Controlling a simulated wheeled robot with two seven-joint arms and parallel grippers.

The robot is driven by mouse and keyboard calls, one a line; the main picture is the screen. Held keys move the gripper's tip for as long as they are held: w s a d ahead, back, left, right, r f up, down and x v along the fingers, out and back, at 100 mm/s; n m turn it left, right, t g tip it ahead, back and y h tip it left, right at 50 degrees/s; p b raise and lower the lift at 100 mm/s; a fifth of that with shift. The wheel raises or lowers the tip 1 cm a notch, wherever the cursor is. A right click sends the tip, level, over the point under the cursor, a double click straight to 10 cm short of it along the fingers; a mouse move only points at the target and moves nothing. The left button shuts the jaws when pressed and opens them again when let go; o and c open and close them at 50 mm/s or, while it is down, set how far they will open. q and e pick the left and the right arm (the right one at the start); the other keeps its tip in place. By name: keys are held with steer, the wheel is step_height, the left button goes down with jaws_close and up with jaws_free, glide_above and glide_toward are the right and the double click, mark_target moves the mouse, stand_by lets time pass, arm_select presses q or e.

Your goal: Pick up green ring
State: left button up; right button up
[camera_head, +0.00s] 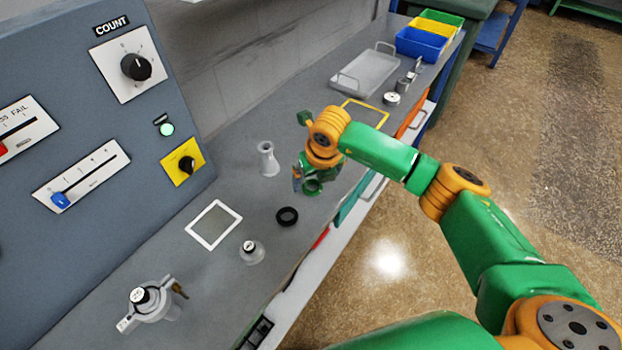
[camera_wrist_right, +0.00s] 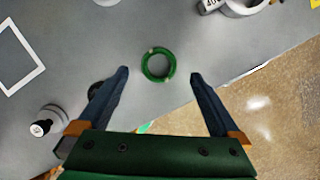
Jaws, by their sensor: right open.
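The green ring (camera_head: 312,187) lies flat on the grey bench top, near its front edge. In the right wrist view the green ring (camera_wrist_right: 158,65) shows whole, just beyond the fingertips and roughly centred between them. My right gripper (camera_head: 303,180) is above the bench by the ring and partly covers it in the head view. In the wrist view my right gripper (camera_wrist_right: 160,74) has its two fingers wide apart with nothing between them. My left gripper is in neither view.
A black ring (camera_head: 287,216), a white flask-like piece (camera_head: 267,160), a white-framed plate (camera_head: 214,225) and a knobbed lid (camera_head: 251,251) stand nearby. A grey tray (camera_head: 364,72) and coloured bins (camera_head: 420,44) are farther back. The control panel (camera_head: 80,120) borders the left.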

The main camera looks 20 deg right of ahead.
mark_target(312, 187)
steer(key=shift+x, duration=1.2)
steer(key=shift+w+a+f, duration=0.1)
steer(key=shift+w+f, duration=0.1)
steer(key=shift+w, duration=0.05)
steer(key=shift+s+r, duration=0.1)
steer(key=shift+s, duration=0.05)
steer(key=c, duration=1.4)
